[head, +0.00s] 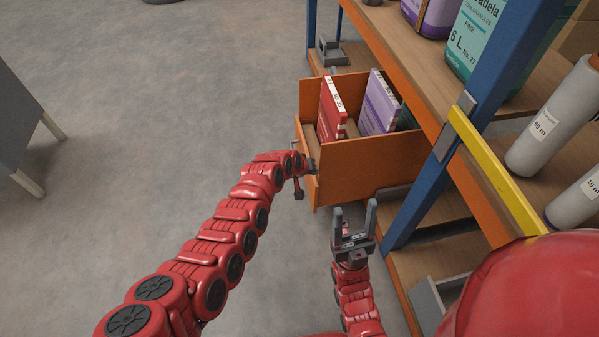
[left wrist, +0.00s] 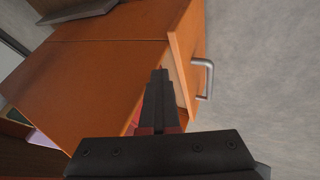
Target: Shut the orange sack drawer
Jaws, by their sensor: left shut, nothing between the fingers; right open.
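The orange sack drawer (head: 360,168) is pulled out to the left from under the shelf in the head view. It holds a red sack (head: 332,110), a purple sack (head: 376,105) and a partly hidden green one. Its orange side and front panel (left wrist: 184,55) show in the left wrist view, with a grey bar handle (left wrist: 209,80) on the front. My left gripper (head: 310,166) is at the drawer's near front corner; its shut, empty fingers (left wrist: 160,74) overlap the drawer beside the front panel. I cannot tell whether they touch. My right gripper (head: 354,208) is open and empty, below the drawer's near side.
A blue rack post (head: 425,175) and a yellow bar (head: 495,170) stand right of the drawer. The wooden shelf (head: 400,40) above holds large containers, and white rolls (head: 552,118) lie at the right. The grey floor (head: 170,110) left of the drawer is clear.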

